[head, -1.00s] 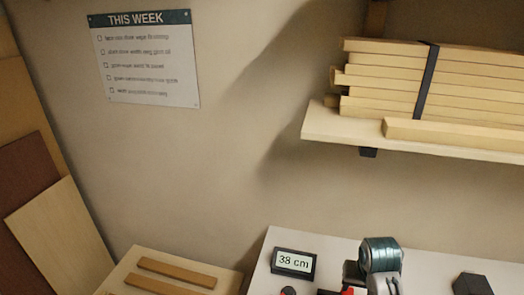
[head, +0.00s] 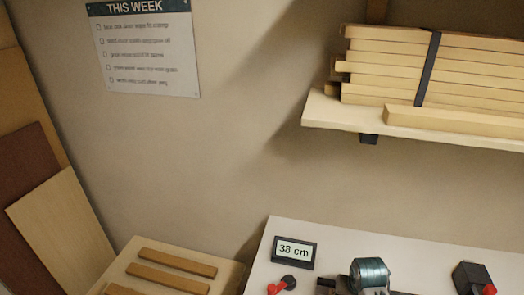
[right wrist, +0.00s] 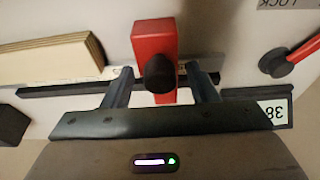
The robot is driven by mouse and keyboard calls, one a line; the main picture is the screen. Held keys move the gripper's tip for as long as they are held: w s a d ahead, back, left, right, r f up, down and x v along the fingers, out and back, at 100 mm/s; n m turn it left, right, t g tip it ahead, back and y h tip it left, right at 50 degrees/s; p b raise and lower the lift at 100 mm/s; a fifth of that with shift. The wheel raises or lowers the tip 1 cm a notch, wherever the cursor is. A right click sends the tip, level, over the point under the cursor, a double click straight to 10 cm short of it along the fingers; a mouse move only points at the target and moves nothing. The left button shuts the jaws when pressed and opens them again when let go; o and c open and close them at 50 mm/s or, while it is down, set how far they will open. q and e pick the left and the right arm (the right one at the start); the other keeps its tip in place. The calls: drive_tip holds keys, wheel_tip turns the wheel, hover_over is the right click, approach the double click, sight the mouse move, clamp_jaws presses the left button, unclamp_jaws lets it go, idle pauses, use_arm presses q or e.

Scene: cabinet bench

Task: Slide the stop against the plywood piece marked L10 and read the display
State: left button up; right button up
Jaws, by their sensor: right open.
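In the right wrist view the red stop (right wrist: 152,40) with its black knob (right wrist: 160,73) stands on a dark rail (right wrist: 70,88). My right gripper (right wrist: 159,70) is open, with one finger on each side of the stop; contact cannot be told. A plywood piece (right wrist: 50,57) with a layered edge lies left of the stop, with a gap between them. No L10 mark is readable on it. The display (head: 294,252) reads 38 cm in the head view; part of it shows upside down in the right wrist view (right wrist: 276,112). My left gripper is not in view.
A red lever (right wrist: 300,52) sits near a LOCK label (right wrist: 287,3). In the head view a black block (head: 470,277) stands on the bench's right. Wooden strips (head: 178,263) lie at lower left. A shelf (head: 330,115) with strapped boards hangs above.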

drive_tip(key=c, duration=0.8)
drive_tip(key=shift+o, duration=0.2)
drive_tip(key=shift+s+d+p, duration=0.2)
drive_tip(key=shift+d+p, duration=0.1)
drive_tip(key=shift+d, duration=0.35)
drive_tip(key=shift+s+d+p, duration=0.15)
drive_tip(key=shift+d+p, duration=0.15)
drive_tip(key=shift+d, duration=0.3)
drive_tip(key=shift+s+d, duration=0.2)
drive_tip(key=shift+d, duration=0.55)
drive_tip(key=shift+s+d, duration=0.2)
drive_tip(key=shift+d, duration=0.5)
drive_tip(key=o, duration=0.8)
drive_tip(key=shift+r, duration=0.1)
wheel_tip(320, 180, up, 9)
